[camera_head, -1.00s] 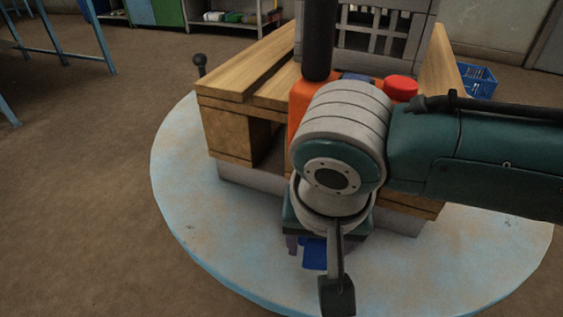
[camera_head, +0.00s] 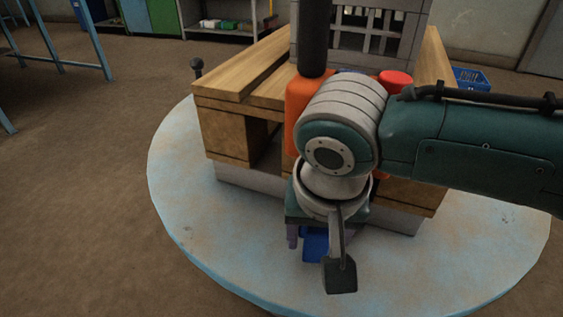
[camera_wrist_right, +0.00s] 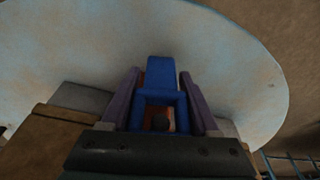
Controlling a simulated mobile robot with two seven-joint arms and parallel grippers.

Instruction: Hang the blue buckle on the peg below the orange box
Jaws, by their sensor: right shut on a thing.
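My right gripper (camera_head: 314,240) hangs in front of the wooden bench-like block and is shut on the blue buckle (camera_head: 313,248). In the right wrist view the buckle (camera_wrist_right: 160,74) sits between the two purple fingers (camera_wrist_right: 159,100), with a frame-like opening toward the bottom. The orange box (camera_head: 299,98) stands behind my right arm, partly covered. In the head view my arm hides the area below the box. My left gripper is out of view.
The wooden structure (camera_head: 235,130) stands on a round pale blue table (camera_head: 190,215). A red knob (camera_head: 395,78) and a dark upright post (camera_head: 314,40) are near the box. A blue crate (camera_head: 470,78) is behind. The table's left side is clear.

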